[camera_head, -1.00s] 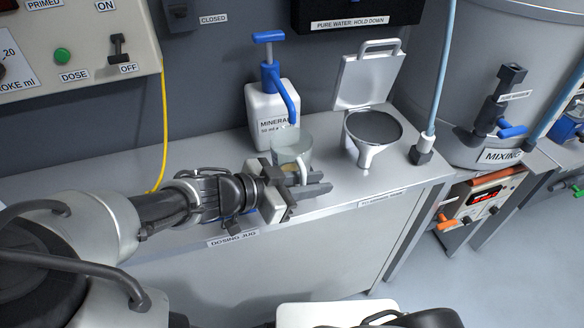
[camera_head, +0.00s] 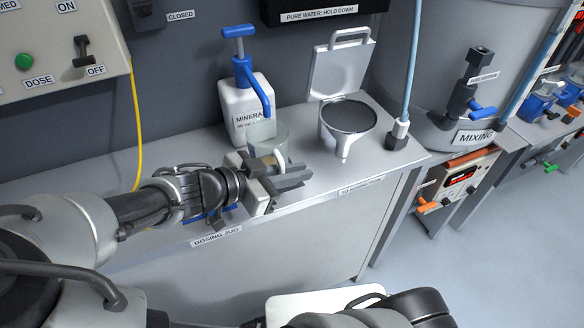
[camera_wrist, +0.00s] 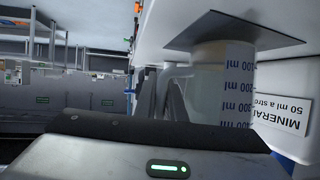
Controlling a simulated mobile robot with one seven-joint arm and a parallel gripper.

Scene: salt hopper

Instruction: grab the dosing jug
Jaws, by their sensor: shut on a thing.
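The fingers (camera_wrist: 165,97) show in the wrist view at the handle. The fingers and arm hide the jug's lower part. A "DOSING JUG" label (camera_head: 216,237) is on the counter's front edge.
A funnel (camera_head: 347,118) with a raised lid (camera_head: 342,70) stands right of the jug. A blue hose (camera_head: 408,80) hangs beyond it. The mixing tank (camera_head: 440,60) is at the right.

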